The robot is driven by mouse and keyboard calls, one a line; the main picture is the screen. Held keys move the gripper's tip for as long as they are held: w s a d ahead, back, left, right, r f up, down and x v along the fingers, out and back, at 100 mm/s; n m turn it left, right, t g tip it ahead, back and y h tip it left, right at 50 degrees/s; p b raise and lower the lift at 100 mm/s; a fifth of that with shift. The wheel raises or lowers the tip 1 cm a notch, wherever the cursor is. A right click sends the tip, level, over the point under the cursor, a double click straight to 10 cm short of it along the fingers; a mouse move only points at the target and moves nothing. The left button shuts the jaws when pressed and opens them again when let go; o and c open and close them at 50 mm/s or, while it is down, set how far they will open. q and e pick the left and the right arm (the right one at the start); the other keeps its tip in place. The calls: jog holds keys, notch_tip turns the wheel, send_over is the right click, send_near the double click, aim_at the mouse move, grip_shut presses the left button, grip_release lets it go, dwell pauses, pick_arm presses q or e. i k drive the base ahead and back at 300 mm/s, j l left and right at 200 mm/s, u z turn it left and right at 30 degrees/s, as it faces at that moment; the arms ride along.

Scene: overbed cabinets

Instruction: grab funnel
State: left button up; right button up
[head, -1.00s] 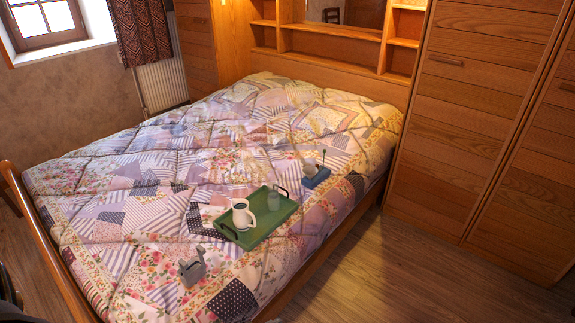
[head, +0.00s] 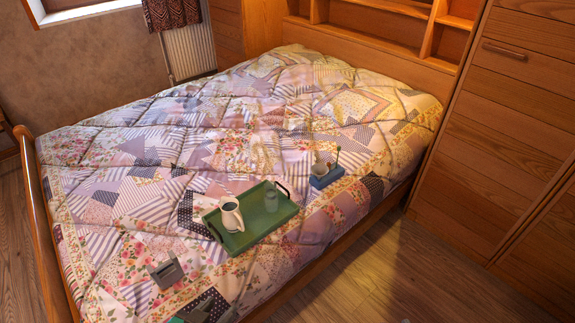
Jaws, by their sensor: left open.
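A small greyish cup-like piece (head: 320,168) stands on a blue base (head: 325,179) with a thin upright rod, on the bed right of the tray. It may be the funnel, but it is too small to tell. A grey object (head: 167,273) with an upright part sits on the quilt near the front left; its kind is unclear. My left gripper (head: 190,316) just shows as a grey-green tip at the bottom edge, mostly cut off, open, below and right of the grey object and apart from it. My right gripper is not in view.
A green tray (head: 254,232) with dark handles lies on the quilted bed (head: 130,190). It holds a white jug (head: 231,214) and a clear glass (head: 271,202). A wooden footboard (head: 40,225) runs at left. Wooden cabinets (head: 500,130) stand at right; floor (head: 400,270) is clear.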

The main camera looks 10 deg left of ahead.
aim_at(320, 171)
jog(key=i+l+u, duration=0.15)
jog(key=u, duration=0.2)
jog(key=i+l+u, duration=0.15)
jog(key=u, duration=0.2)
jog(key=i+l+u, duration=0.15)
jog(key=l+u, duration=0.2)
jog(key=i+l+u, duration=0.25)
jog(key=l+u, duration=0.55)
jog(key=i+l, duration=0.05)
